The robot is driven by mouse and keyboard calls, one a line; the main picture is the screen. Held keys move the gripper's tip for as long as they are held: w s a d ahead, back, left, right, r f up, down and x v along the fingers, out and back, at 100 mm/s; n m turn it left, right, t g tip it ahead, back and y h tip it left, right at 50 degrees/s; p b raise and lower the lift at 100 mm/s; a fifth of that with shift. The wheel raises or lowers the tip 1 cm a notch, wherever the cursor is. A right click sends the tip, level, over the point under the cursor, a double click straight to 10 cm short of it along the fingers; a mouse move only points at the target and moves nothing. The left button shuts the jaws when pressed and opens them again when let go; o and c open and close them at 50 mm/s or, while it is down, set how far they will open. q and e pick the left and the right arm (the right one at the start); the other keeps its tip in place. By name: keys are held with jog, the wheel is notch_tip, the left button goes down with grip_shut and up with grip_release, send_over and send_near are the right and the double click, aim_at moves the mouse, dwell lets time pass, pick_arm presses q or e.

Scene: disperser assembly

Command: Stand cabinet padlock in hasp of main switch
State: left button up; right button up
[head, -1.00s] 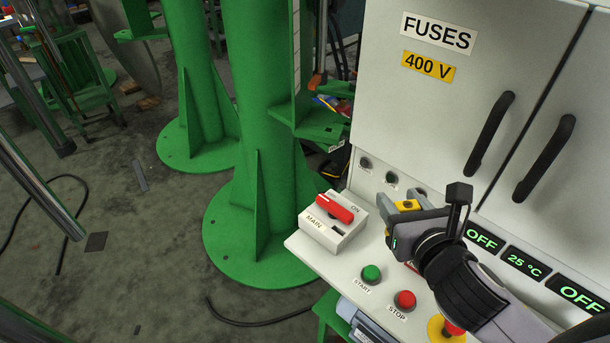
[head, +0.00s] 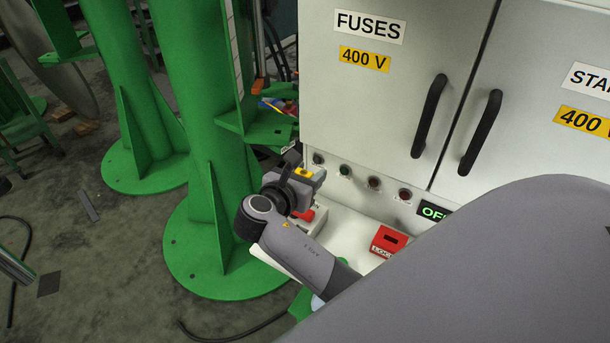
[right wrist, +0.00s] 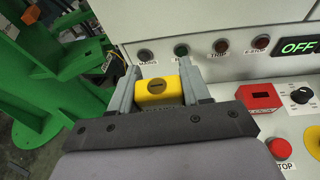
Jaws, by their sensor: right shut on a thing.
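The padlock (head: 303,172) has a yellow body. It sits between the fingers of my right gripper (head: 313,176), which is shut on it. The right wrist view shows the yellow padlock (right wrist: 158,92) with a dark round slotted mark on its face; its shackle cannot be made out. The main switch, with its red handle (head: 303,215), is on the left end of the cabinet's white ledge. My right gripper is above it in the head view and hides most of it. The hasp is hidden. My left gripper is not in view.
A red box (head: 388,241) stands on the white ledge (head: 345,226) to the right of the switch. Indicator lamps line the cabinet front (head: 375,120) behind. A green column (head: 205,120) rises left of the gripper. In the wrist view, a red push-button (right wrist: 280,148) is at right.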

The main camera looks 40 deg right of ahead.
jog(key=shift+a+f+m+g, duration=0.1)
jog(key=shift+a+m+g, duration=0.15)
jog(key=shift+m+g, duration=0.2)
jog(key=shift+a, duration=0.1)
jog(key=shift+f+b, duration=1.3)
jog(key=shift+f, duration=1.6)
jog(key=shift+p, duration=0.55)
jog(key=shift+r, duration=0.1)
jog(key=shift+p, duration=0.45)
jog(key=shift+p, duration=0.3)
